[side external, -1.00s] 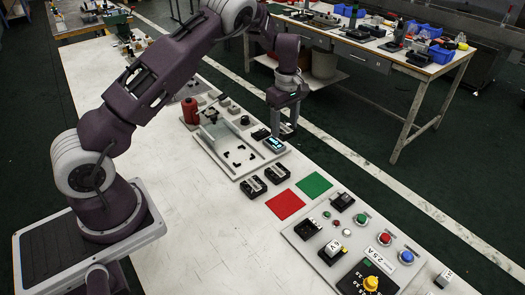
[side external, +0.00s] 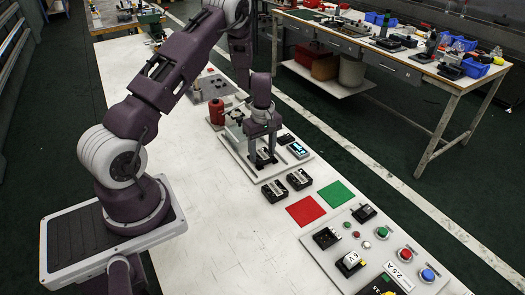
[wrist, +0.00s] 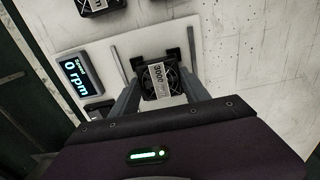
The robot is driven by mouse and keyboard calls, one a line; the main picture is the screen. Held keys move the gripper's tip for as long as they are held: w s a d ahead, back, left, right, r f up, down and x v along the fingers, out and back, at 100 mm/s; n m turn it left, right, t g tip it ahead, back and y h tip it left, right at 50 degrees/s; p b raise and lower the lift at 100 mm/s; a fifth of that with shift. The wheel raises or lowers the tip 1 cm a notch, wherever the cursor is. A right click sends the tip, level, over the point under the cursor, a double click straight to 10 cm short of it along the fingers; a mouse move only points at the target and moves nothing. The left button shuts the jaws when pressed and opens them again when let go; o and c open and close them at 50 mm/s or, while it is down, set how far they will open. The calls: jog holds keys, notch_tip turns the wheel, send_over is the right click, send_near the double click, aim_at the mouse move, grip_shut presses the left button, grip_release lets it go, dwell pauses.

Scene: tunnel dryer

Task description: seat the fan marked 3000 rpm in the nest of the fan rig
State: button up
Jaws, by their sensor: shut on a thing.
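The fan marked 3000 rpm (wrist: 158,80) is black with a white label across its face. My gripper (wrist: 160,92) is shut on it, one finger on each side. Black corner brackets of the nest (wrist: 138,61) show right at the fan's far side in the wrist view. I cannot tell whether the fan rests fully down between them. In the side external view my gripper (side external: 263,160) points down over the pale plate of the fan rig (side external: 241,162), and its fingers partly hide the nest. The rig's display (wrist: 76,80) reads 0 rpm.
Two other black fans (side external: 274,190) (side external: 299,179) lie on the table in front of the rig. Beyond them are a red mat (side external: 306,211), a green mat (side external: 336,194) and a panel with buttons (side external: 403,254). A red cylinder (side external: 216,111) stands behind the rig.

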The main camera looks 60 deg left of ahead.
aim_at(263, 154)
jog(key=o, duration=1.4)
jog(key=shift+f, duration=0.1)
notch_tip(263, 154, up, 12)
jog(key=s+d+r+m+t, duration=0.2)
jog(key=d+r+m, duration=0.2)
jog(key=d+r, duration=0.6)
jog(key=s+d+r+m+t, duration=0.1)
jog(key=s+d+r+m, duration=0.6)
jog(key=r, duration=0.3)
jog(key=s+d+m+t, duration=0.1)
jog(key=s+d+m, duration=0.1)
jog(key=s, duration=0.5)
jog(key=s+d+m+t, duration=0.1)
jog(key=s+d+m, duration=0.1)
jog(key=s+m, duration=0.3)
jog(key=s, duration=0.3)
jog(key=shift+d+r+t, duration=0.3)
jog(key=shift+r, duration=0.05)
